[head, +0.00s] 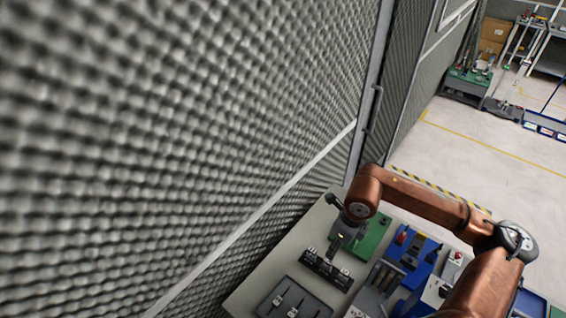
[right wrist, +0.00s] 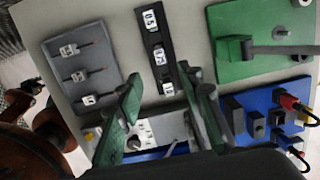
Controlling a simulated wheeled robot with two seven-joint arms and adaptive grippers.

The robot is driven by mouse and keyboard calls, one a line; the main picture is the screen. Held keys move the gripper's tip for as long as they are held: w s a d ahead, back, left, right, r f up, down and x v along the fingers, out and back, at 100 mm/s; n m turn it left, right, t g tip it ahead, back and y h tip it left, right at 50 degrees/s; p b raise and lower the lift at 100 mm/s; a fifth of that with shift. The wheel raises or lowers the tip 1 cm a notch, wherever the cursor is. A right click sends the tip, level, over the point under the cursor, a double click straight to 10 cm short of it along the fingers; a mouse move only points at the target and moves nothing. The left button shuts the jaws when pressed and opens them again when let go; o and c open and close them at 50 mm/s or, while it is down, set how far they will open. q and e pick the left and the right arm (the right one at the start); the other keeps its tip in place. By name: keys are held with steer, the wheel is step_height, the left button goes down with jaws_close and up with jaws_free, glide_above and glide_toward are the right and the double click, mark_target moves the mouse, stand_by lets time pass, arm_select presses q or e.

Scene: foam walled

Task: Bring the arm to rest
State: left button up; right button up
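My right arm (head: 418,196) is copper-coloured and reaches in from the lower right in the head view, bent at the elbow. My right gripper (head: 334,256) hangs over the worktable near the black strip with white labelled parts (head: 318,272). In the right wrist view the right gripper (right wrist: 160,82) has its two fingers apart, with nothing held between them. The black strip (right wrist: 154,40) shows just beyond the fingertips. I cannot tell how high the fingers are above the table. My left gripper is not in either view.
The worktable (head: 253,285) also carries a grey board (right wrist: 62,40) with labelled parts, a green board (right wrist: 230,25) with a lever, and a blue board (right wrist: 245,137) with red plugs. A foam wall (head: 180,130) stands close at the left. Open floor (head: 480,160) lies beyond.

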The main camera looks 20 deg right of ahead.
mark_target(328, 261)
steer(key=f, duration=0.3)
steer(key=w+f, duration=0.1)
steer(key=f, duration=0.7)
steer(key=shift+w+a, duration=0.15)
steer(key=shift+a, duration=0.15)
steer(key=shift+r+p, duration=0.35)
steer(key=shift+p, duration=0.05)
